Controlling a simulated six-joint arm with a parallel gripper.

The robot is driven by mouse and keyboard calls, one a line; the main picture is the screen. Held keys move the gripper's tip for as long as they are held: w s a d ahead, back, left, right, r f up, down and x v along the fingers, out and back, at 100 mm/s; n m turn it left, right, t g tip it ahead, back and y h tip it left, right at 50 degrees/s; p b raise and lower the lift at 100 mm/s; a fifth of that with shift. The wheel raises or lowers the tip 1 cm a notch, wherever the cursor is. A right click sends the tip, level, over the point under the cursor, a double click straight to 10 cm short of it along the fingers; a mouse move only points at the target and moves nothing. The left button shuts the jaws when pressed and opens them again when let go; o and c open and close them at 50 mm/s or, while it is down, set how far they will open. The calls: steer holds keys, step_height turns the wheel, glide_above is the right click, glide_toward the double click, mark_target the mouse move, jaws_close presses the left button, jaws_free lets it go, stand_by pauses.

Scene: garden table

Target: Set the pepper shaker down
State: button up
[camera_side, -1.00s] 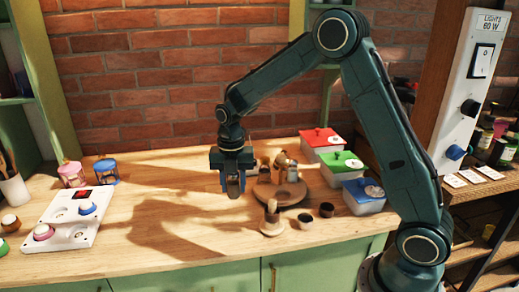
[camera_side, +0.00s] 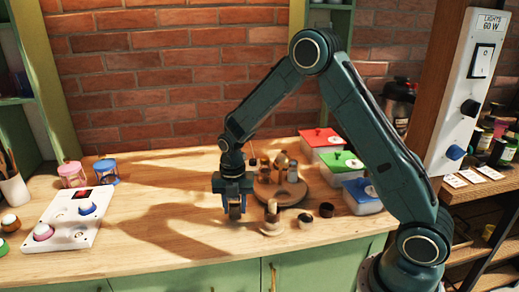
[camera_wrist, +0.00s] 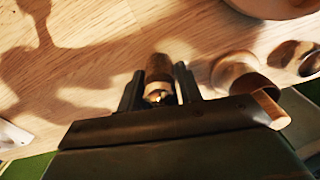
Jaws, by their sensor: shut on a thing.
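My gripper (camera_side: 236,207) is low over the wooden table, left of the round wooden tray (camera_side: 266,200). It is shut on the pepper shaker (camera_wrist: 158,69), which shows brown wood between the two dark fingers in the wrist view. In the side view the fingers mostly hide the shaker. It looks about upright, with its lower end at or just above the tabletop; I cannot tell whether it touches.
Several bottles and shakers (camera_side: 281,161) stand on the tray. A wooden pestle and holder (camera_side: 271,215) and two small cups, one pale (camera_side: 305,221) and one dark (camera_side: 326,210), stand close on the right. Lidded boxes (camera_side: 362,196) are farther right.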

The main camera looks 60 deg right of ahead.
steer(key=shift+f, duration=0.2)
steer(key=o, duration=1)
steer(key=shift+r, duration=0.1)
step_height(320, 180, up, 12)
steer(key=shift+f, duration=0.1)
steer(key=shift+r, duration=0.2)
steer(key=shift+r, duration=0.1)
stand_by(0.4)
